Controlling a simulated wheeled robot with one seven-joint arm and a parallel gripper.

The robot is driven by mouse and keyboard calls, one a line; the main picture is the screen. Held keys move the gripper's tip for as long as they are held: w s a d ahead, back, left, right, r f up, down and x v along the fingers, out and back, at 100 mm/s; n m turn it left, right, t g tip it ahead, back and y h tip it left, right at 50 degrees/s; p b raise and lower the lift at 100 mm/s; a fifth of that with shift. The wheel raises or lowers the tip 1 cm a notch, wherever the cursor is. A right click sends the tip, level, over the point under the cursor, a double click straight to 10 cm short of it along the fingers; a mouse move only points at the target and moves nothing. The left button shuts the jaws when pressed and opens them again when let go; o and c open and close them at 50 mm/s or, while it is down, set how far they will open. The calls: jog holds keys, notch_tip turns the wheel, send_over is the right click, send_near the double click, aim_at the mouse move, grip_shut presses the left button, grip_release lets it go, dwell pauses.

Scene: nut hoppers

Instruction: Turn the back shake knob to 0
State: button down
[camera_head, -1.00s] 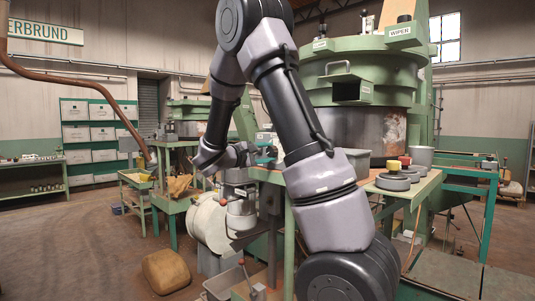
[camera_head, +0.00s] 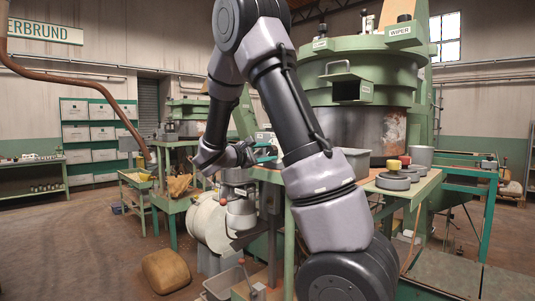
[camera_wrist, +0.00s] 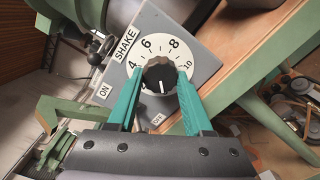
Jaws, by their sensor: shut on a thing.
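In the wrist view, a black shake knob (camera_wrist: 158,77) sits on a round white dial on a grey panel (camera_wrist: 205,65) labelled SHAKE. The numbers 4, 6, 8 and 10 show; the lower part of the dial is partly hidden. The knob's white line points down in the picture, toward my gripper's body. My gripper (camera_wrist: 161,82) has its teal fingers on either side of the knob, shut on it. In the head view my gripper (camera_head: 265,154) is at the green machine table, and the knob cannot be made out there.
ON and OFF labels and a lever lie near the dial. A wooden-topped green bench edge (camera_wrist: 262,50) runs along the right of the wrist view. In the head view a large green hopper (camera_head: 362,70) stands behind my arm, and a tan sack (camera_head: 166,271) lies on the floor.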

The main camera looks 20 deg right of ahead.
jog(key=shift+c, duration=1.5)
grip_release()
jog(key=v, duration=1.1)
jog(key=shift+d, duration=0.1)
jog(key=s+d+f+m+g+y, duration=0.25)
jog(key=s+y, duration=0.25)
jog(key=s, duration=0.3)
jog(key=s+d+f+m+g+y, duration=0.2)
jog(key=s+d+m+g+y, duration=0.15)
jog(key=s, duration=0.35)
jog(key=s+a+r+m+t+y, duration=0.6)
jog(key=s+a+m+t+y, duration=0.1)
jog(key=a+y, duration=0.3)
jog(key=shift+s+a+m, duration=0.45)
jog(key=shift+s+m, duration=0.2)
jog(key=shift+m, duration=0.05)
